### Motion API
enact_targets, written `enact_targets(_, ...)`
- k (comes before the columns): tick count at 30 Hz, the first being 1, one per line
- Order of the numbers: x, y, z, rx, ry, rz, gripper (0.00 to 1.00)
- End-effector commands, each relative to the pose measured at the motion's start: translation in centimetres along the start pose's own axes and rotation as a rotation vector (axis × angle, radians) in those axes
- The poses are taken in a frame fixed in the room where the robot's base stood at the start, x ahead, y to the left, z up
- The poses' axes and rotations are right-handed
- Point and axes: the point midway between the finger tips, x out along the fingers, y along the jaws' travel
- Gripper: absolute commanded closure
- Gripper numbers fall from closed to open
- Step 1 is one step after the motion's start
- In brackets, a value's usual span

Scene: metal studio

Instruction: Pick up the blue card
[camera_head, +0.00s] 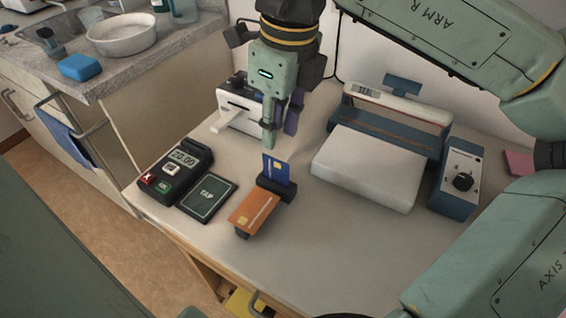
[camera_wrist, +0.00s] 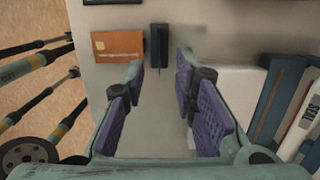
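The blue card (camera_head: 276,170) stands upright in a black holder (camera_head: 273,188) on the table. It carries a gold chip and is lit by the room light. In the wrist view the black holder (camera_wrist: 159,38) shows from above, and the card is at most a thin edge there. My gripper (camera_head: 279,138) is above and behind the card in the head view. In the wrist view my gripper (camera_wrist: 161,66) is open, its purple-padded fingers apart with nothing between them. The holder lies ahead, roughly in line with the gap.
An orange card (camera_head: 253,212) lies beside the holder, also in the wrist view (camera_wrist: 118,45). A payment terminal (camera_head: 175,172) and a dark tap pad (camera_head: 206,198) are left. A white-and-blue sealing machine (camera_head: 368,168) and a knob box (camera_head: 459,178) are right. Bare table lies in front.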

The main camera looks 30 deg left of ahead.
Motion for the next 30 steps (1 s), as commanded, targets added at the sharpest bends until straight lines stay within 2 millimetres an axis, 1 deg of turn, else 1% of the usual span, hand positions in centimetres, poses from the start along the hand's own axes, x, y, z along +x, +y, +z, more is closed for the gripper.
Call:
enact_targets(1, 0.9, 0.1, -0.1, -0.002, 0.0, 0.003, 0.74)
enact_targets(3, 2.0, 0.0, -0.1, -0.001, 0.001, 0.003, 0.74)
enact_targets(6, 3.0, 0.0, 0.0, -0.001, 0.0, 0.001, 0.74)
enact_targets(11, 4.1, 0.0, -0.2, -0.001, 0.0, 0.002, 0.74)
enact_targets(16, 6.5, 0.1, -0.8, -0.001, 0.0, 0.004, 0.74)
enact_targets(19, 7.9, 0.0, -0.7, -0.001, -0.001, 0.002, 0.74)
enact_targets(22, 8.5, 0.0, -0.7, -0.001, -0.001, 0.002, 0.74)
enact_targets(28, 8.6, 0.0, -0.7, -0.001, -0.001, 0.001, 0.74)
enact_targets(30, 8.6, 0.0, -0.7, -0.001, -0.001, 0.001, 0.78)
